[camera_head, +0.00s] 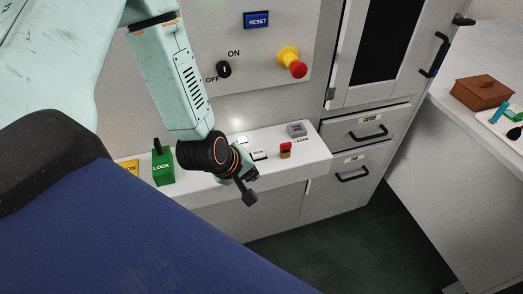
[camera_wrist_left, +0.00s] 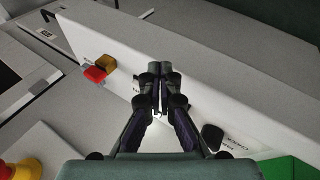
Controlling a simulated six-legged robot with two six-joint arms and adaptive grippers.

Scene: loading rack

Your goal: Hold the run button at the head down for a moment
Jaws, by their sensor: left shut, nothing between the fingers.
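A small white plate with a dark edge and lettering that seems to read RUN (camera_head: 259,154) sits on the white console ledge (camera_head: 310,158) in the head view. I cannot make out the run button itself clearly; my left gripper partly covers that area. My left gripper (camera_head: 250,188) is over the ledge's front edge, just in front of that plate. In the left wrist view its fingers (camera_wrist_left: 160,88) are together and empty, with the ledge (camera_wrist_left: 230,85) behind them. I cannot tell whether the tips touch anything. My right gripper is in neither view.
A red and yellow switch (camera_head: 285,150) and a grey block (camera_head: 297,130) stand right of the gripper. A green LOCK block (camera_head: 163,168) with a black lever stands left. A red-and-yellow knob (camera_head: 293,63) and OFF/ON switch (camera_head: 224,69) are on the panel above.

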